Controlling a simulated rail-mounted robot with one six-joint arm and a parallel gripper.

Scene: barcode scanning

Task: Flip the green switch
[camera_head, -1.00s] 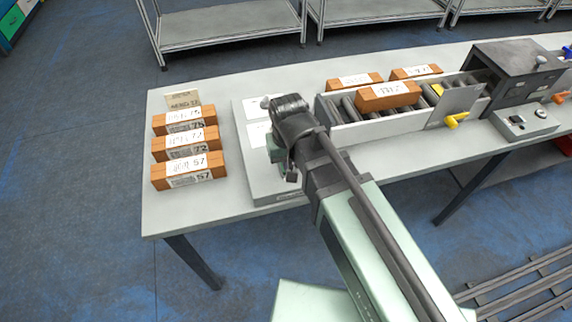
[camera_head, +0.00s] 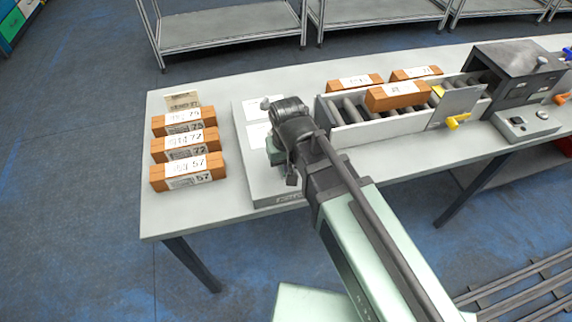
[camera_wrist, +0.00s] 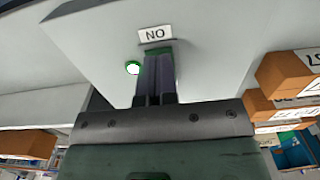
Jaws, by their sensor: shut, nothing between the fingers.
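In the wrist view my gripper (camera_wrist: 158,75) is shut and empty, its dark fingers together against or very close to the face of a pale grey box (camera_wrist: 95,45). A green piece (camera_wrist: 157,51), which looks like the green switch, shows as a thin strip at the fingertips, mostly hidden by them. I cannot tell if they touch it or which way it is set. A white label (camera_wrist: 156,34) above it reads "NO", perhaps "ON" upside down. A white round spot with a green ring (camera_wrist: 132,68) sits left of the fingers. In the head view my arm hides the fingertips.
In the head view, three brown boxes (camera_head: 186,145) stand at the table's left end. A roller conveyor (camera_head: 350,112) carries a brown box (camera_head: 398,95) toward a dark machine (camera_head: 510,65). Table (camera_head: 215,215) front left is clear.

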